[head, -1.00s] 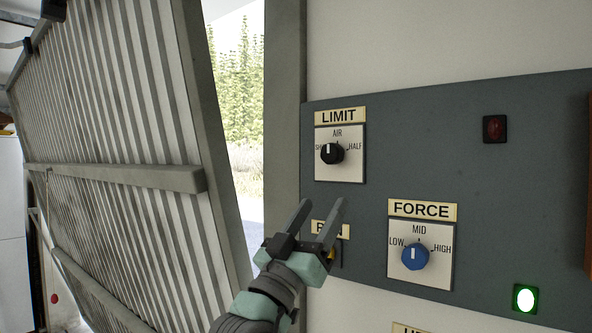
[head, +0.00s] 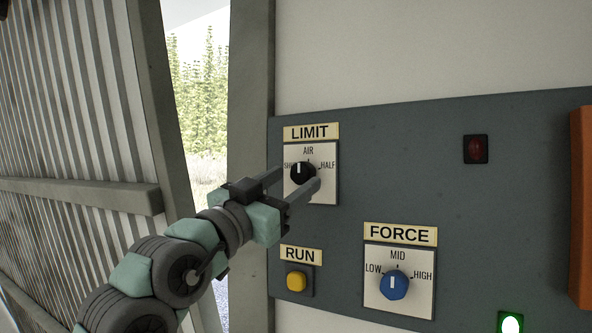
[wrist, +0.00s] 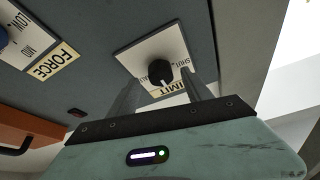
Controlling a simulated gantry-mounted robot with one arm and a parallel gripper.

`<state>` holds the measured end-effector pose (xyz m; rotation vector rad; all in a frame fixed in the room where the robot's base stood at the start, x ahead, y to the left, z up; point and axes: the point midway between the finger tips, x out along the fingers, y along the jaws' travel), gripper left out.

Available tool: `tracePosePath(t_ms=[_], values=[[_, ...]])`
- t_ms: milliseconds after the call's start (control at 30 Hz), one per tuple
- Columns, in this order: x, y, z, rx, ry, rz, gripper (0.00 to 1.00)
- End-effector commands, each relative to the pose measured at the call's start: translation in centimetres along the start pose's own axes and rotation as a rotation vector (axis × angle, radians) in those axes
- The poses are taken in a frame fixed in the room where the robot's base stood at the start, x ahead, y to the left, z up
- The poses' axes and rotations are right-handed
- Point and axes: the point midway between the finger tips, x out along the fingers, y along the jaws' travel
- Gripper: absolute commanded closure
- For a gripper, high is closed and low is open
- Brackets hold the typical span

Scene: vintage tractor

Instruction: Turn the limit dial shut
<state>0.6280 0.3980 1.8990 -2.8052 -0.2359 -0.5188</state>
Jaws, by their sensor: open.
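The limit dial (head: 303,172) is a black round knob with a white mark, on a white plate (head: 325,194) under a LIMIT label. The plate reads AIR at top, HALF at right and a partly hidden word starting SH at left. The mark points roughly upward, a little left of the AIR tick. My gripper (head: 296,180) is open, its two fingers pointing at the dial, one on each side of it in the picture. In the wrist view the dial (wrist: 160,73) shows between the fingertips (wrist: 160,78). I cannot tell whether they touch it.
Below are a yellow RUN button (head: 297,281) and a blue FORCE dial (head: 393,285). A dark red lamp (head: 475,149) and a lit green lamp (head: 510,323) sit on the grey panel (head: 400,160). An orange part (head: 582,205) is at the right edge. A slatted door (head: 75,110) stands left.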

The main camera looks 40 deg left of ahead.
Motion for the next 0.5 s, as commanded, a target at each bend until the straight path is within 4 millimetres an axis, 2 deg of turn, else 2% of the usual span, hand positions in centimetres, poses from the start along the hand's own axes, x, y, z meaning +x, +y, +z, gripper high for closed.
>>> tracePosePath(t_ms=[100,200,500], values=[[1.6,-0.1,-0.1,-0.003,-0.001,0.000,0.42],[2.2,-0.1,0.0,-0.002,0.000,-0.001,0.42],[2.4,-0.1,0.1,-0.001,0.001,-0.002,0.42]])
